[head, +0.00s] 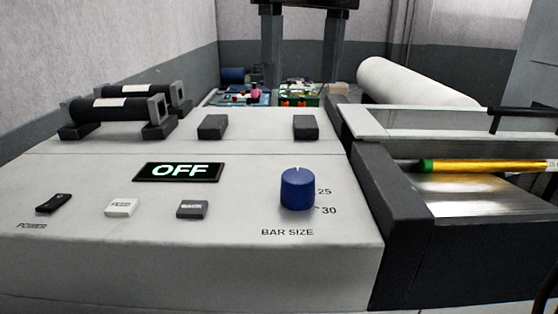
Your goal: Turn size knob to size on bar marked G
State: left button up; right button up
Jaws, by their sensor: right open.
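The blue size knob (297,190) stands on the sloping front of the grey machine panel, above the words BAR SIZE. Its white pointer line is at the top and points away from me. The scale marks 25 and 30 show to its right; any marks behind it are hidden. A yellow bar (490,166) with a green band lies in the trough at the right. A pale label at its right end is cut by the frame, and I cannot read a G. A dark sliver at the lower right edge seems to be my right gripper (546,290), well away from the knob.
A display (178,172) reads OFF. A black power switch (54,203), a white button (121,207) and a grey button (192,209) sit left of the knob. A dark block (390,220) separates panel and trough. Space above the knob is clear.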

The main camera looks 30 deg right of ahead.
aim_at(298, 174)
jog(key=f, duration=1.5)
jog(key=shift+s+a, duration=0.25)
jog(key=c, duration=1)
